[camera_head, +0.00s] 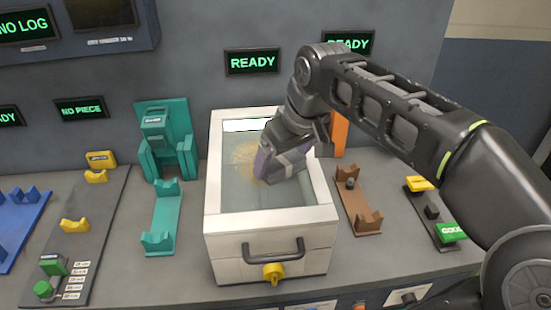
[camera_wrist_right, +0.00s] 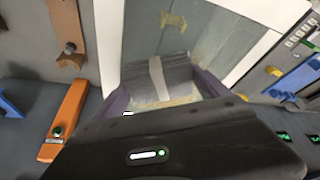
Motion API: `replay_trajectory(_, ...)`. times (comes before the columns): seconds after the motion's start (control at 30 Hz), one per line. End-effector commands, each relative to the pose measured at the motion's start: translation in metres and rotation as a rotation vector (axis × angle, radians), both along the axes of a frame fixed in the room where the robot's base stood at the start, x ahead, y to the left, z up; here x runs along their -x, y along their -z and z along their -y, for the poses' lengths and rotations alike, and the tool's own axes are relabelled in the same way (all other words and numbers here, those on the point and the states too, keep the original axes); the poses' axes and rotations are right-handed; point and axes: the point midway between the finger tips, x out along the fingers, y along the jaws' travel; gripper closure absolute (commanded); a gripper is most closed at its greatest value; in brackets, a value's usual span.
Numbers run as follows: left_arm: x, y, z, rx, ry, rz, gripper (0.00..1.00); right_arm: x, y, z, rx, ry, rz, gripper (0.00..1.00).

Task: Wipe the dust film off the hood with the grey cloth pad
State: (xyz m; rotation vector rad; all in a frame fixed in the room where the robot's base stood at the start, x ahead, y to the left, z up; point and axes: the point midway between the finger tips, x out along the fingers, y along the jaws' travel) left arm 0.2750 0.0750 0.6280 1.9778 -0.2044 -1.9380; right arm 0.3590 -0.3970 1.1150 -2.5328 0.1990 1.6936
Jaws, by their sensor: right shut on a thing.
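The hood (camera_head: 220,182) is a white-framed box with a glassy top, a dark handle and a yellow latch at its front. A tan dust film (camera_head: 246,158) shows on the glass, left of my right gripper, and partly hidden by it. My right gripper (camera_head: 268,165) is over the middle of the glass. In the right wrist view its purple fingers are shut on the grey cloth pad (camera_wrist_right: 158,80), which has a pale band across it. The pad is at the glass; whether it touches cannot be told. My left gripper is not in view.
A teal stand (camera_head: 165,150) and teal cradle (camera_head: 162,220) are left of the hood. A brown cradle (camera_head: 358,205) and an orange piece (camera_head: 339,130) are right of it. Farther left are a blue rack (camera_head: 18,225) and yellow holders (camera_head: 75,225). A green button (camera_head: 450,232) is at right.

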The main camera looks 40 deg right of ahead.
Motion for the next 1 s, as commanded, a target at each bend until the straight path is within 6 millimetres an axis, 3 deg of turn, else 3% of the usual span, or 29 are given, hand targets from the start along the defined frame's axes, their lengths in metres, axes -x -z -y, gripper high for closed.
replay_trajectory(0.27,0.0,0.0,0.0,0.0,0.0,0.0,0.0,0.0,0.0,0.001,0.0,0.0,0.001,0.61)
replay_trajectory(0.7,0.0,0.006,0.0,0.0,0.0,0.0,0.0,0.019,0.003,0.024,0.0,0.0,-0.001,0.61)
replay_trajectory(1.0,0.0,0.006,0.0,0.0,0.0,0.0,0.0,0.02,0.004,0.025,0.001,-0.001,-0.005,0.61)
